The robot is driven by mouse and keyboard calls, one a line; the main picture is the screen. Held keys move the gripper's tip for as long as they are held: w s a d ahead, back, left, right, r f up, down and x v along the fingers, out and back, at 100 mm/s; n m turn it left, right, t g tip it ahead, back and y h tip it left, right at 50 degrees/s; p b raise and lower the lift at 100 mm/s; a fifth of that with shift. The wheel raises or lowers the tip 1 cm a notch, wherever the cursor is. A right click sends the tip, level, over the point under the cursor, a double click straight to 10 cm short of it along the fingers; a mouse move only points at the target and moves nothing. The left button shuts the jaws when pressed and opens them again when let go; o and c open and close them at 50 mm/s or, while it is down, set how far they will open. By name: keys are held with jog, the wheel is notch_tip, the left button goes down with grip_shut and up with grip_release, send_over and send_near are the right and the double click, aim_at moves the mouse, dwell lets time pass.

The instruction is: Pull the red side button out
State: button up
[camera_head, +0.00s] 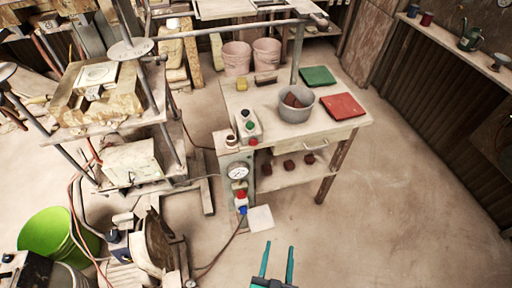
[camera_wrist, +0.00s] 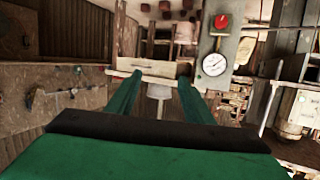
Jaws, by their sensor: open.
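A small red button (camera_head: 253,142) sits on the side of the grey control box (camera_head: 240,126) on the workbench. That box also has a green and a dark button. A second red knob (camera_head: 241,195) is below the gauge on the machine's front panel; this knob also shows in the wrist view (camera_wrist: 222,22), beside the gauge. My gripper (camera_head: 278,248) is open and empty, at the bottom of the head view, apart from the bench and panel. In the wrist view its two teal fingers (camera_wrist: 159,79) point toward the bench. The box's side button cannot be made out there.
The gauge (camera_head: 238,171) is on the panel. The bench (camera_head: 330,133) carries a grey bucket (camera_head: 296,112), a green tile (camera_head: 318,76) and a red tile (camera_head: 343,106). A cable and a pale floor plate (camera_head: 260,218) lie near the panel. Floor at right is clear.

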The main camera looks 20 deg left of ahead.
jog(key=w+a+r+n+y, duration=0.1)
jog(key=w+a+y, duration=0.15)
jog(key=w, duration=0.35)
jog(key=w+a+r+n+y, duration=0.2)
jog(key=w+a, duration=0.1)
jog(key=w, duration=0.4)
jog(key=n+y, duration=0.3)
jog(key=y, duration=0.1)
send_near(254, 143)
jog(key=x, duration=0.8)
jog(key=shift+c, duration=0.6)
grip_shut()
jog(key=shift+v, duration=0.75)
jog(key=shift+o, duration=0.6)
grip_release()
jog(key=shift+f, duration=0.1)
jog(key=v, duration=1.1)
